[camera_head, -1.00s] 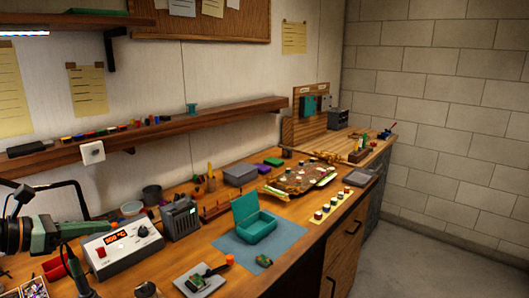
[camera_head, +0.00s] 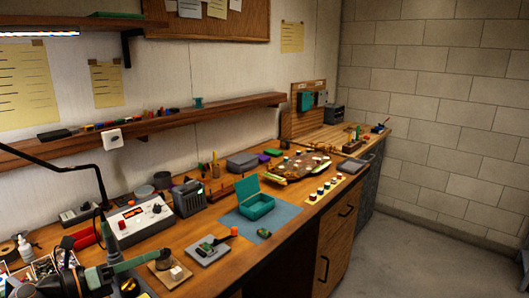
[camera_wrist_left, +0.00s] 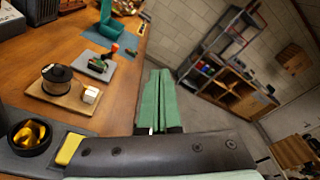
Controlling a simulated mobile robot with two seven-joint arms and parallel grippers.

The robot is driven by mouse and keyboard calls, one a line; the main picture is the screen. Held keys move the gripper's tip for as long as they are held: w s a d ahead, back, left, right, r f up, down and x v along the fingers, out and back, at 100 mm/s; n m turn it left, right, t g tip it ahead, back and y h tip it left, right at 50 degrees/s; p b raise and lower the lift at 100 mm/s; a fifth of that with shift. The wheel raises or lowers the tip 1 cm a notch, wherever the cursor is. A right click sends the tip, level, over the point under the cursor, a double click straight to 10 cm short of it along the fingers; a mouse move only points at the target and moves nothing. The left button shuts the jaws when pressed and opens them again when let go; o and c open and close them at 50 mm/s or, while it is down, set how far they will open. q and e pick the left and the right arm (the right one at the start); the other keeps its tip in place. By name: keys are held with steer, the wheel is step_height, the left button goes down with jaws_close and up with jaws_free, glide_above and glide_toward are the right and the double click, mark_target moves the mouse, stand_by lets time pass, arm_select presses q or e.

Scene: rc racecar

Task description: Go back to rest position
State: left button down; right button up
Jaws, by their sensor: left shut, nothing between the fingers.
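My left gripper (camera_head: 143,261) comes in at the lower left of the head view, over the near left part of the workbench. Its green fingers also show in the left wrist view (camera_wrist_left: 158,75), closed together with nothing between them. There they point past the bench's front edge, with the floor behind. A wooden board (camera_wrist_left: 45,97) with a dark spool (camera_wrist_left: 57,79) and a white cube (camera_wrist_left: 91,95) lies to the left of the fingers. My right gripper is not in view.
An open teal box (camera_head: 259,207) stands on a blue mat (camera_head: 284,213). A grey pad (camera_head: 205,257) carries a small green board. A soldering station (camera_head: 140,220) stands behind. A brass-wool holder (camera_wrist_left: 30,137) is near the gripper. Free floor (camera_head: 420,262) lies right of the bench.

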arm_select(q)
steer(key=s+d+f+n+t+y, duration=0.2)
steer(key=s+d+f+n+y, duration=0.15)
steer(key=f+n, duration=0.65)
steer(key=s+d+f+n+t+y, duration=0.25)
steer(key=s+f+n, duration=0.35)
steer(key=n, duration=0.5)
steer(key=s+d+f+n+g+y, duration=0.1)
steer(key=s+f+n+g+y, duration=0.1)
steer(key=s+f+n, duration=0.5)
steer(key=s+d+f+n+g+y, duration=0.1)
steer(key=s+d+f+n+g, duration=0.1)
steer(key=s+f+n+g, duration=0.3)
steer(key=s+f+n, duration=0.2)
steer(key=s+f, duration=0.2)
steer(key=s, duration=0.2)
steer(key=shift+f+n+y, duration=0.15)
steer(key=shift+n+y, duration=0.15)
steer(key=shift+y, duration=0.1)
